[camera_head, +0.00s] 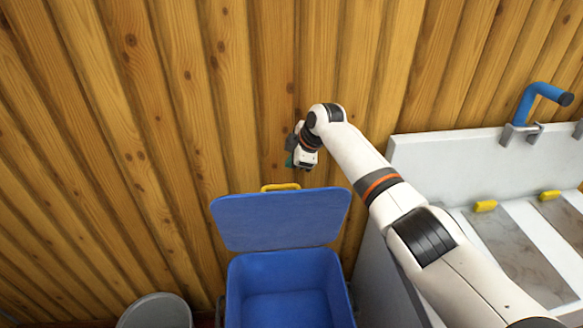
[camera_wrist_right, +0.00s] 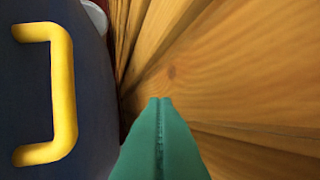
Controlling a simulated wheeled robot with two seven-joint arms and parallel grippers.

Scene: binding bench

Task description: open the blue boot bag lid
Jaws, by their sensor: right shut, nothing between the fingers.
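The blue boot bag (camera_head: 233,290) stands below the wooden wall, and its inside shows from above. Its blue lid (camera_head: 280,218) is raised and stands up at the back edge, clear of the opening. A yellow handle (camera_head: 281,187) sits at the lid's top edge; in the right wrist view the handle (camera_wrist_right: 65,90) is at the left on the dark blue lid (camera_wrist_right: 95,95). My right gripper (camera_head: 291,161) is above the lid near the wall, apart from the handle. Its green fingers (camera_wrist_right: 160,103) are shut and empty. My left gripper is not in view.
The wooden plank wall (camera_head: 200,90) is close behind the lid and my right gripper. A grey round bin (camera_head: 155,312) stands at the lower left.

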